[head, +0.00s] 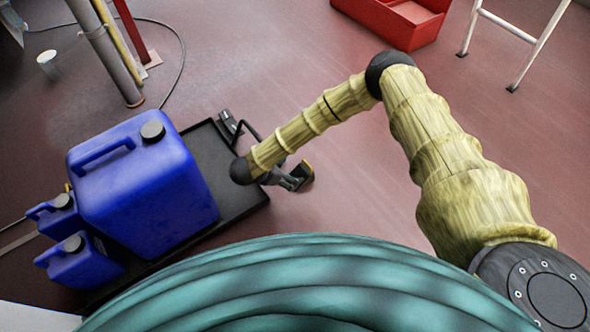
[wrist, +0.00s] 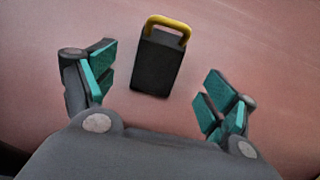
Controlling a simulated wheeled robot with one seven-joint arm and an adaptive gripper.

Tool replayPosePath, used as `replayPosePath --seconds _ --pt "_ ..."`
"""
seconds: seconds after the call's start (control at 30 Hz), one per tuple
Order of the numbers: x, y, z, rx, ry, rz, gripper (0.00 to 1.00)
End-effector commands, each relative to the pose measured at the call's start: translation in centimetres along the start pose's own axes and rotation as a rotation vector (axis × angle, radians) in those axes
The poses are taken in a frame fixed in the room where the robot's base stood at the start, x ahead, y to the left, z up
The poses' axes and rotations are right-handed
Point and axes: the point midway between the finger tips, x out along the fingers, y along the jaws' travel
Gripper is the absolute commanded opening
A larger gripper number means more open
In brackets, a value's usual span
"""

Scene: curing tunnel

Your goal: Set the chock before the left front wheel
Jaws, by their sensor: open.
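The chock (wrist: 155,68) is a black block with a yellow loop handle, lying on the floor in the wrist view. It lies between and a little beyond the two teal-padded fingers of my gripper (wrist: 160,88), which are spread wide and do not touch it. In the head view my gripper (head: 288,178) is low over the floor, right of a black cart (head: 245,198); the chock (head: 307,168) shows only in part beside it. A dark castor-like part (head: 228,122) sits at the cart's far corner. I cannot tell which wheel is the left front one.
The cart carries a large blue canister (head: 145,190) and two small blue ones (head: 78,258). A red bin (head: 400,20), a white-legged stand (head: 510,30), a post (head: 108,55) and a cup (head: 48,63) stand farther back.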

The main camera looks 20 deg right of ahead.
Motion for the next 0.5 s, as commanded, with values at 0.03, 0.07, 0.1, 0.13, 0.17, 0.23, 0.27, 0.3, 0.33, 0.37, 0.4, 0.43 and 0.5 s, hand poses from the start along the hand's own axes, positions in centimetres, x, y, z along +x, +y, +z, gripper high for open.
replayPosePath --seconds 0.03,0.07,0.1,0.13,0.17,0.23,0.27,0.3,0.33,0.37,0.4,0.43,0.5 --pt "-1.1 0.0 0.2 -0.001 0.001 0.0 0.86" --pt "-1.5 0.0 0.2 0.0 0.001 0.0 0.86" --pt "-1.9 0.0 0.2 0.0 0.001 0.0 0.86" --pt "-2.2 0.0 0.2 0.0 0.001 0.0 0.86" --pt "-2.5 0.0 0.1 0.0 0.001 0.0 0.86" --pt "-3.0 0.0 0.1 0.0 0.0 0.0 0.86" --pt "-3.2 0.0 0.1 0.0 0.0 0.0 0.86" --pt "-3.3 0.0 0.0 0.0 0.0 0.0 0.86" --pt "-3.4 0.0 0.0 0.0 0.0 0.0 0.86" --pt "-3.4 0.0 0.0 0.0 0.0 0.0 0.86" --pt "-3.5 0.0 0.0 0.0 0.0 0.0 0.86" --pt "-3.5 0.0 0.0 0.0 0.0 0.0 0.86" --pt "-3.5 0.0 -0.1 0.0 0.0 0.0 0.86"
